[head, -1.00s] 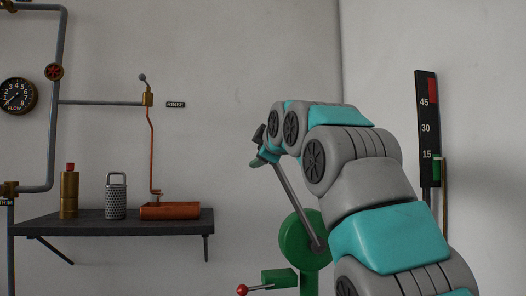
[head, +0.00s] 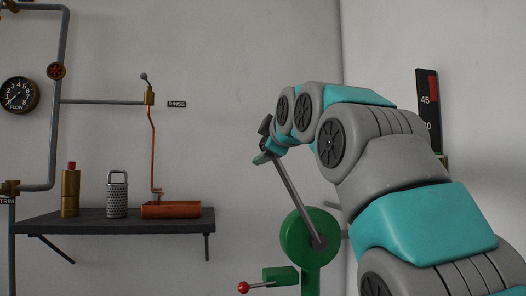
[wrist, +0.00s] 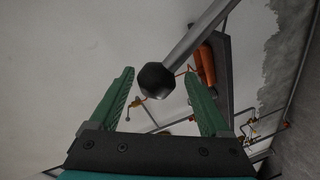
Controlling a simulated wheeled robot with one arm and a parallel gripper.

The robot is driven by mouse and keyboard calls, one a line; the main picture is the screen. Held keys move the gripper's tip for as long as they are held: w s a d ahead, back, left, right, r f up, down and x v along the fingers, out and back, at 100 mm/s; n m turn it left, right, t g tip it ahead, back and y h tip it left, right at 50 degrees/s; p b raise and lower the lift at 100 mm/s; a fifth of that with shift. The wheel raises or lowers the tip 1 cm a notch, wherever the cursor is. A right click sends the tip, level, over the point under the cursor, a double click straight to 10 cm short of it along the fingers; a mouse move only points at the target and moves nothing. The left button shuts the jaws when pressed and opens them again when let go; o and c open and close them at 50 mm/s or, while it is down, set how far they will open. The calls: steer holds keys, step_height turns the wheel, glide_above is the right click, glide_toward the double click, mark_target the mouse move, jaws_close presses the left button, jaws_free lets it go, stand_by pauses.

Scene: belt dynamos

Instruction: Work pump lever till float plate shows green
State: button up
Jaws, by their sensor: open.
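The pump lever (head: 291,200) is a grey rod rising up and left from the hub of a green round pump body (head: 299,232). My gripper (head: 264,145) is at its upper end. In the wrist view my gripper (wrist: 160,74) is open, its green fingers either side of the lever's black knob (wrist: 157,81). I cannot tell whether they touch it. A black scale plate (head: 427,112) on the right wall, likely the float plate, reads 45 and shows a red strip (head: 433,88) at its top. Its lower part is hidden behind my arm; only a sliver of green shows there.
A dark shelf (head: 110,225) on the left holds a brass cylinder (head: 70,195), a metal grater-like canister (head: 117,197) and a copper trough (head: 171,210). A small red-knobbed lever (head: 243,287) sticks out low beside the pump. Pipes and a flow dial (head: 20,95) are on the wall.

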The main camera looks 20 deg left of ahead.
steer(key=shift+b+v, duration=0.3)
steer(key=shift+v, duration=1.9)
steer(key=shift+s, duration=0.15)
